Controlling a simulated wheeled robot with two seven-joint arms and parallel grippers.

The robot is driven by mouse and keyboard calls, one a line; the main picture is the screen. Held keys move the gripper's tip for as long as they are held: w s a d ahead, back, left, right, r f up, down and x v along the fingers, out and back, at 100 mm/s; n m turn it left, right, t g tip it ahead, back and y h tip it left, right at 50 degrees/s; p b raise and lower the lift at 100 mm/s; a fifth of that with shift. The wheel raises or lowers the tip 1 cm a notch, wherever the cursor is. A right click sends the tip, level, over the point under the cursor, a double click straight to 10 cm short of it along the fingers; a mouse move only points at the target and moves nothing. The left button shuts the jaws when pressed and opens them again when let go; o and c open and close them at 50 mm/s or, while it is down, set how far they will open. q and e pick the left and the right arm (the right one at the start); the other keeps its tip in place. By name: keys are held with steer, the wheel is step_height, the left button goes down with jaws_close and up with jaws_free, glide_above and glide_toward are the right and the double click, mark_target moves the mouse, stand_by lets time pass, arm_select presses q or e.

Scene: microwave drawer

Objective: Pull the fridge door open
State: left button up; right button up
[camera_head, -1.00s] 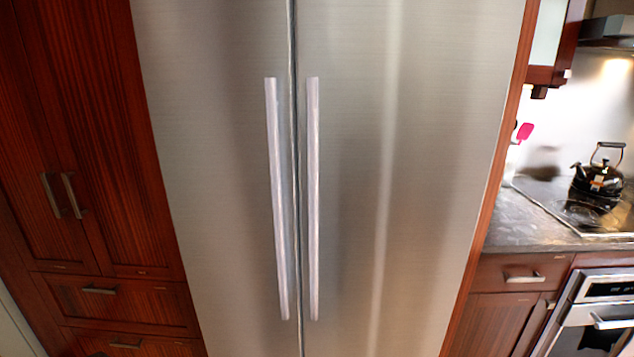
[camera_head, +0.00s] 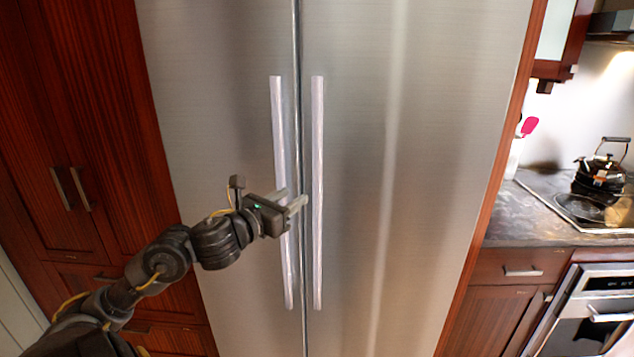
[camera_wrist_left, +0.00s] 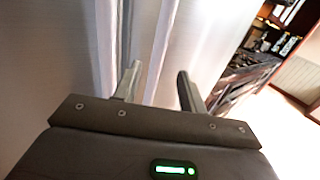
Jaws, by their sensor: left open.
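The steel fridge has two tall doors, a left door (camera_head: 215,120) and a right door (camera_head: 430,120), both closed, with a narrow seam between them. Each has a long vertical bar handle by the seam, the left handle (camera_head: 278,130) and the right handle (camera_head: 318,150). My left gripper (camera_head: 294,198) is open in front of the left handle, about mid-height, and covers part of it. In the left wrist view the open fingers (camera_wrist_left: 158,85) point toward the doors, with a pale handle bar between or beyond them. I cannot tell whether they touch it. My right gripper is not in view.
Dark red wood cabinets (camera_head: 90,120) with bar handles stand left of the fridge. At right are a counter (camera_head: 500,215), a stove top with a black kettle (camera_head: 600,172), and an oven (camera_head: 595,315) below. The floor before the fridge is not visible in the head view.

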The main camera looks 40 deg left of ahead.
mark_target(314, 184)
arm_select(q)
steer(key=w+p, duration=0.1)
steer(key=w, duration=0.6)
steer(key=w+p, duration=0.1)
steer(key=w, duration=0.3)
steer(key=shift+a+p, duration=0.3)
steer(key=shift+a, duration=0.05)
steer(key=shift+f, duration=0.1)
steer(key=shift+s, duration=0.1)
jaws_close()
